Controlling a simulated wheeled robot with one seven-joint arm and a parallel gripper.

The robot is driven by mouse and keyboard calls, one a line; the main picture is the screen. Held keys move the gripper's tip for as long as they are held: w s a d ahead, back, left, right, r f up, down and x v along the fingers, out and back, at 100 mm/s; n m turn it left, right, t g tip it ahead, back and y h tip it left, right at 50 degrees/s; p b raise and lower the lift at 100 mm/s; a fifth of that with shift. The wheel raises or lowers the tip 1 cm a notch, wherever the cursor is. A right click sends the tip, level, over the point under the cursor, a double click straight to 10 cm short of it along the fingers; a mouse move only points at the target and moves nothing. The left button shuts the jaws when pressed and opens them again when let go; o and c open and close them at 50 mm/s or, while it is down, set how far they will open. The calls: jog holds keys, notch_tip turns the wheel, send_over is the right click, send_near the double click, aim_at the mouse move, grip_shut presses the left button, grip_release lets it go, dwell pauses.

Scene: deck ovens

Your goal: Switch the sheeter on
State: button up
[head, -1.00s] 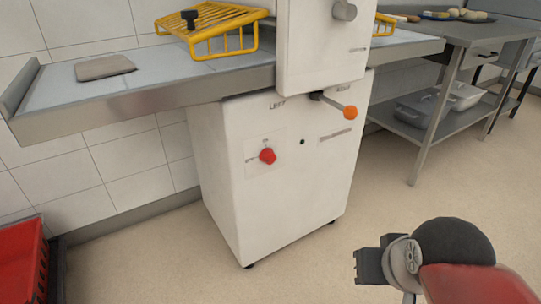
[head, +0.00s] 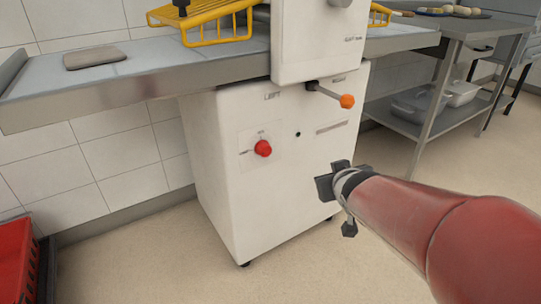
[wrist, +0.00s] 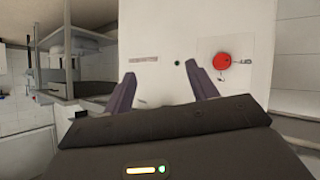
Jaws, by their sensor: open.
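The sheeter (head: 225,185) is a white floor-standing machine with a steel conveyor table across its top. A red rotary knob (head: 263,148) sits on a marked plate on its front. It also shows in the wrist view (wrist: 222,61), upper right, outside my fingers. A small dark round spot (head: 298,134) is to the right of the knob; it looks green in the wrist view (wrist: 177,63). My gripper (head: 328,187) is open and empty, in front of the cabinet's right side, to the right of and lower than the knob. In the wrist view the two fingers (wrist: 165,90) stand apart, facing the white panel.
An orange-tipped lever (head: 346,101) sticks out above the knob, to its right. Yellow guards (head: 215,22) stand over the conveyor. A flat grey slab (head: 95,59) lies on the left belt. A red crate (head: 22,262) is at lower left. A steel table (head: 440,85) stands at right.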

jog(key=w+a+f+n+t+y+b, duration=0.2)
jog(key=w+a+f+y, duration=0.2)
jog(key=w+a, duration=0.25)
jog(key=n+t+y, duration=0.1)
jog(key=n+y, duration=0.1)
jog(key=y, duration=0.4)
send_near(267, 151)
jog(key=b+x, duration=0.1)
jog(key=x, duration=0.7)
jog(key=shift+w+a, duration=0.25)
jog(key=c, duration=1)
